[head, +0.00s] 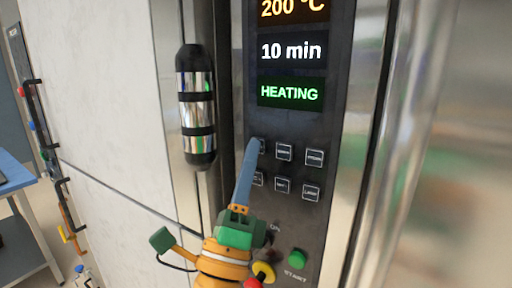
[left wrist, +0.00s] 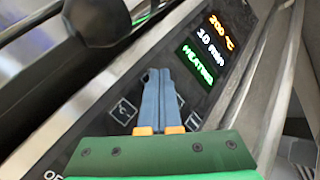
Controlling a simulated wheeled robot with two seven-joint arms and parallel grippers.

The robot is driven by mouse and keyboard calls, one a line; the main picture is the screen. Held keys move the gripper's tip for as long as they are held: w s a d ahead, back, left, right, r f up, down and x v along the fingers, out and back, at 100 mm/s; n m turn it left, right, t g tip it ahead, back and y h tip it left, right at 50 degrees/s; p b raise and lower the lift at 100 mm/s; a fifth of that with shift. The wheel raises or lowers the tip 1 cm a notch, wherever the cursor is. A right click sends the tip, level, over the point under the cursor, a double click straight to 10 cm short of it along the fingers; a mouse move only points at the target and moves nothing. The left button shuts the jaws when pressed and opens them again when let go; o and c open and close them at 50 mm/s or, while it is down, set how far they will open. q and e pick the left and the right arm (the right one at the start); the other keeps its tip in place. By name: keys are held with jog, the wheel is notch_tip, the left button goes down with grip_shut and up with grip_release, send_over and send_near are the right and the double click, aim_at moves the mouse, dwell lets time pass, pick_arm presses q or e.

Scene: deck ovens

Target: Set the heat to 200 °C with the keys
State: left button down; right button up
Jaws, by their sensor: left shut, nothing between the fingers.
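The control panel (head: 306,225) is black and upright. Its display (head: 292,50) reads 200 °C in orange, 10 min in white and HEATING in green. Below it are two rows of small square keys (head: 284,152). My left gripper (head: 253,143) is shut and empty, its blue fingertips at the upper-left key, which they partly cover. I cannot tell whether they touch it. In the left wrist view the shut fingers (left wrist: 159,75) point at the panel among the keys, and the display (left wrist: 208,47) shows beyond them. My right gripper is not in view.
A black and chrome cylindrical handle (head: 197,105) stands out just left of the panel. A green START button (head: 297,258) and a red and yellow knob (head: 262,272) sit low on the panel. A blue-topped table (head: 14,172) is at the far left.

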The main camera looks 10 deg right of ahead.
pick_arm(q)
jog(key=shift+s, duration=0.1)
dwell(0.3)
jog(key=shift+s+a+p, duration=0.45)
jog(key=shift+s, duration=0.1)
jog(key=s+a+p, duration=0.1)
jog(key=s, duration=0.1)
jog(key=s+a+p, duration=0.1)
jog(key=s+a, duration=0.1)
dwell(0.3)
